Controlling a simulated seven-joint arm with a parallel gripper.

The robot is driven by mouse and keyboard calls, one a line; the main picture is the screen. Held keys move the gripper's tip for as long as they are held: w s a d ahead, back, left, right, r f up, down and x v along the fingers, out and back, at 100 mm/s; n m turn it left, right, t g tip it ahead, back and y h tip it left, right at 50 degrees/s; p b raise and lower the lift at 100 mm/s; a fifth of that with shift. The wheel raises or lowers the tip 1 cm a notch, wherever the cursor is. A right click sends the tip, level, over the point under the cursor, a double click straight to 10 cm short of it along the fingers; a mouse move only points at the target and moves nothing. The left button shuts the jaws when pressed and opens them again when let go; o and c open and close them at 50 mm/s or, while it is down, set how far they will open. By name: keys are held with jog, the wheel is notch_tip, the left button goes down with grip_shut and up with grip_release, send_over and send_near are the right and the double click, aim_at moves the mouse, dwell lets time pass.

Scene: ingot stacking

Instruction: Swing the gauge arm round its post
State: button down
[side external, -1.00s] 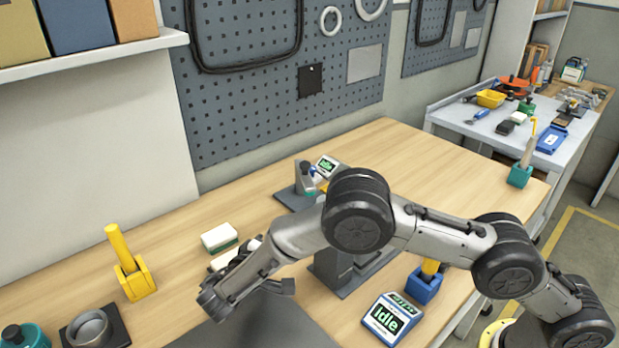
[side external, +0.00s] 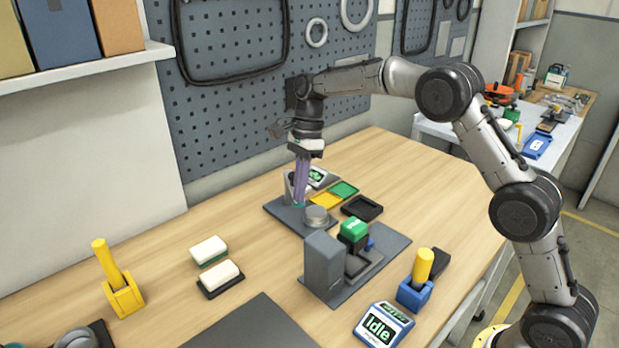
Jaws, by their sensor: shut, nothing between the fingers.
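The gauge station stands near the back of the bench on a dark base plate (side external: 281,213). It has a grey upright, a small display (side external: 317,177) with green text and a silver round disc (side external: 316,216). My gripper (side external: 299,202) is shut and points down at this station, its purplish fingers in front of the grey upright. A small teal part shows at the fingertips. I cannot tell whether the fingers touch anything. The gauge arm and its post are not clearly distinguishable behind the fingers.
A grey block fixture (side external: 324,262) with a green-topped part (side external: 354,229) stands nearer. Yellow and green pads and a black tray (side external: 362,208) lie right of the gauge. An Idle display (side external: 383,325), yellow-handled holders and two white-topped blocks stand around. Bench between is clear.

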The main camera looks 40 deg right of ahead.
jog(key=d+r+m+t+y, duration=0.1)
jog(key=d+r+m+t, duration=0.2)
jog(key=d+r, duration=0.4)
jog(key=d, duration=0.7)
jog(key=shift+w+m, duration=0.4)
jog(key=x, duration=0.3)
jog(key=a+x, duration=0.1)
jog(key=x, duration=0.3)
jog(key=w+a+r+x, duration=0.1)
jog(key=x, duration=0.2)
jog(key=shift+w+a+f, duration=0.1)
jog(key=shift+a+f, duration=0.2)
jog(key=shift+f, duration=0.1)
jog(key=shift+w+a, duration=0.3)
jog(key=shift+a, duration=0.3)
